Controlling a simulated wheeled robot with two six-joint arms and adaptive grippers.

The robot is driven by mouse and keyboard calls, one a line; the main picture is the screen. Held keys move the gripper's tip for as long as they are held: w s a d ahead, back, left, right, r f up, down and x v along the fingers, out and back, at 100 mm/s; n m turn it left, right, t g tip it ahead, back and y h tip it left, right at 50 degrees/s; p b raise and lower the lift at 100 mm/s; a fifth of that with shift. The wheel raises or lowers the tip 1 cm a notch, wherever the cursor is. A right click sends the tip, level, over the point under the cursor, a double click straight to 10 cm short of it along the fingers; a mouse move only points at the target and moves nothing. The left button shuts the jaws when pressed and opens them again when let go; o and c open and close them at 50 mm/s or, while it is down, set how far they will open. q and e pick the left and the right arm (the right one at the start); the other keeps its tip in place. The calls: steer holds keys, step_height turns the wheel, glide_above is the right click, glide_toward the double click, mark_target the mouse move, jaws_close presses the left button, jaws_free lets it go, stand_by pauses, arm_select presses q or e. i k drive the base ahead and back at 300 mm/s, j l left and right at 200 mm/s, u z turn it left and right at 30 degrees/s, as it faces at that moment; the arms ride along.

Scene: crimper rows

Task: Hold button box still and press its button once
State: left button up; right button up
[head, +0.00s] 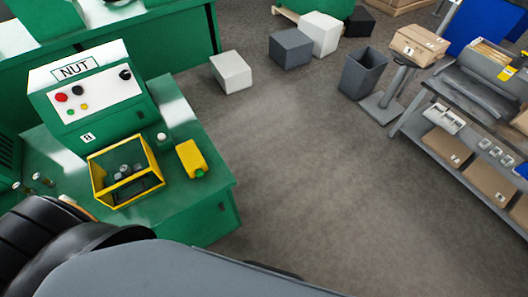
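I cannot make out for certain which thing is the button box. A small yellow box-like object (188,157) with a green round part (199,173) lies on the machine's green bench, right of a yellow open frame (95,178). A large black and grey part of my own arm fills the bottom left. Neither gripper shows, and nothing is seen touching the yellow object or the panel.
A small white knob (161,137) is on the green bench (218,178). Grey and white blocks (291,47) and a dark bin (362,72) stand on the floor behind. A grey shelf rack (420,125) with cartons is at the right. The middle floor is clear.

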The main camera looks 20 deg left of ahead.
mark_target(199, 173)
steer(key=i+l+z, duration=0.8)
steer(key=i, duration=0.3)
steer(key=i+u, duration=0.15)
steer(key=u, duration=0.25)
steer(key=i+u, duration=0.2)
steer(key=u, duration=0.15)
steer(key=i+u, duration=0.2)
steer(key=u, duration=0.2)
steer(key=i+l+u, duration=0.1)
steer(key=u, duration=0.25)
steer(key=i+u, duration=0.15)
steer(key=u, duration=0.35)
steer(key=i+u, duration=0.2)
steer(key=u, duration=0.3)
steer(key=i+u, duration=0.2)
steer(key=u, duration=0.25)
steer(key=i+l+u, duration=0.1)
steer(key=u, duration=0.4)
steer(key=i+l+u, duration=0.15)
steer(key=u, duration=0.35)
steer(key=i+l+u, duration=0.1)
steer(key=l+u, duration=0.15)
steer(key=u, duration=0.25)
steer(key=l+u, duration=0.25)
steer(key=u, duration=0.25)
steer(key=i+l+u, duration=0.1)
steer(key=l+u, duration=0.4)
steer(key=l, duration=0.15)
steer(key=i, duration=0.05)
